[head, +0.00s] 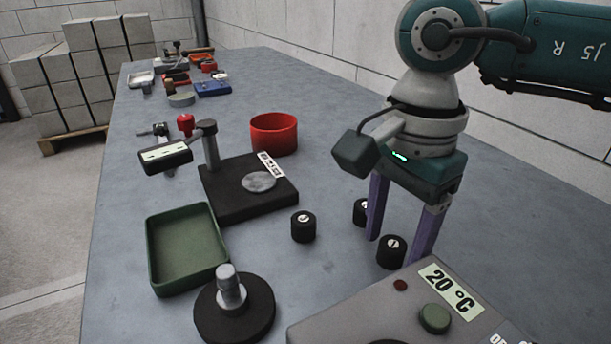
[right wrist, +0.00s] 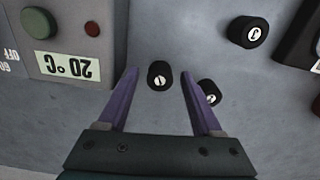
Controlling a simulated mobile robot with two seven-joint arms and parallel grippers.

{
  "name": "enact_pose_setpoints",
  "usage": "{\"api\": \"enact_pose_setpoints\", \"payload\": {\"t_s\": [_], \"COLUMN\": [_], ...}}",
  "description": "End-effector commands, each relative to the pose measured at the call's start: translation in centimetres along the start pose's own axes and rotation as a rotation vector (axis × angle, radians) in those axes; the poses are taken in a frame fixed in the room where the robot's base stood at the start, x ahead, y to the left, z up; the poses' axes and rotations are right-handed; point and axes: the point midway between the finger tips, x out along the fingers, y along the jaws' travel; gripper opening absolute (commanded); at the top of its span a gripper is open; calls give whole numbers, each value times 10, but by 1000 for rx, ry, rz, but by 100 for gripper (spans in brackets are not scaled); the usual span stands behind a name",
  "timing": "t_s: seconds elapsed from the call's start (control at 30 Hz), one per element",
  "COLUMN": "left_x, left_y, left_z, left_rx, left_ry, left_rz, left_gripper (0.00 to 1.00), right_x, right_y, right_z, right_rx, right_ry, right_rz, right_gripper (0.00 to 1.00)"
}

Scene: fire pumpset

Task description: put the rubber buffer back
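Three black cylindrical rubber buffers with white marked tops stand on the grey table. One buffer (head: 391,252) appears between the fingertips of my right gripper (head: 394,249). In the right wrist view this buffer (right wrist: 160,76) also lies between the open fingertips (right wrist: 158,72), with a gap on both sides. I cannot tell whether the fingertips are level with it. A second buffer (head: 360,211) is partly hidden behind a purple finger; it also shows in the right wrist view (right wrist: 211,90). The third buffer (head: 303,227) stands apart, nearer the black stand. My left gripper is not in view.
A grey box with a "20 °C" label (head: 450,290) stands close to the right gripper. Left of it are a black round base with a metal knob (head: 234,310), an empty green tray (head: 187,247), a black gauge stand (head: 225,200) and a red bowl (head: 274,135).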

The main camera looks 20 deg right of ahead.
Motion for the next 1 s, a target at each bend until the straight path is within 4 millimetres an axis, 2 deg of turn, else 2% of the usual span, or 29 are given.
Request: {"api": "enact_pose_setpoints", "payload": {"t_s": [0.17, 0.3, 0.7, 0.83, 1.0], "left_x": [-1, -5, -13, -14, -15], "left_y": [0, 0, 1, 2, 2], "left_z": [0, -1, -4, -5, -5], "left_rx": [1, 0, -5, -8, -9], "left_ry": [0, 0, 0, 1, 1], "left_rz": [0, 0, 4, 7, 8], "left_gripper": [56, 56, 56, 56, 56], "right_x": [-1, -10, -95, -114, -123], "right_y": [0, -1, -1, -1, 0], "right_z": [0, 0, 0, 0, 0], "right_rx": [0, 0, 0, 0, 0], "right_ry": [0, 0, 1, 1, 0], "right_rz": [0, -2, -5, -3, 0], "right_gripper": [66, 66, 66, 66, 66]}}
